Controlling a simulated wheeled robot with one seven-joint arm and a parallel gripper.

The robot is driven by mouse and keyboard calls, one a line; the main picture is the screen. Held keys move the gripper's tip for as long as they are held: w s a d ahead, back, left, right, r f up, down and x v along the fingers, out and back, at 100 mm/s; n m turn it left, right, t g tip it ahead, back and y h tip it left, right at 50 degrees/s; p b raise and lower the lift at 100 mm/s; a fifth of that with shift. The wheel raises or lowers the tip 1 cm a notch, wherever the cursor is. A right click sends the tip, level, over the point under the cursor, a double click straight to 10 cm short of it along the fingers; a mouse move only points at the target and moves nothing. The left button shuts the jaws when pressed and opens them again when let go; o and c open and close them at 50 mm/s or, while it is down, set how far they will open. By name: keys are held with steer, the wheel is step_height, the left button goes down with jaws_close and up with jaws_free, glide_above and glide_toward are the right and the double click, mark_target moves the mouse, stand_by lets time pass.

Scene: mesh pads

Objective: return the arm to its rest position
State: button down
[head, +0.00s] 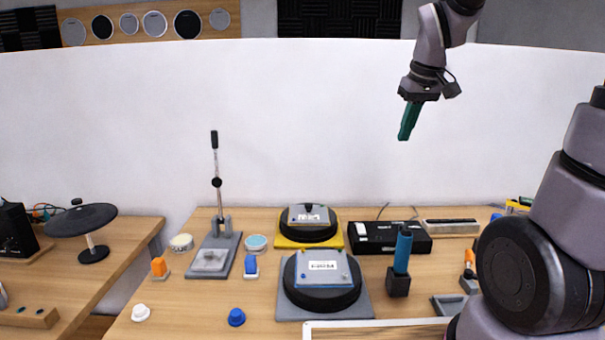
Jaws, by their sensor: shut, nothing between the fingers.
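My gripper (408,120) is in the upper right of the head view, pointing down, with green fingers. It is shut and holds nothing. It hangs in the air in front of the white wall, well above the wooden bench (200,310). My arm's thick lower links show at the right edge. The links between them and the gripper are out of view above.
A grey pad (287,308) and a yellow pad (291,244) carry round black pieces with labelled plates. A lever press (217,240) stands left. A blue-handled tool (403,250) stands upright right of the pads. A black box (390,237) lies behind it. The air around the gripper is clear.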

steer(key=s+d+r+m+t+y, duration=0.1)
steer(key=s+r+m+t, duration=0.2)
steer(key=s, duration=1.1)
step_height(320, 180, up, 3)
steer(key=m, duration=0.3)
steer(key=shift+s+m, duration=0.25)
steer(key=shift+m, duration=0.05)
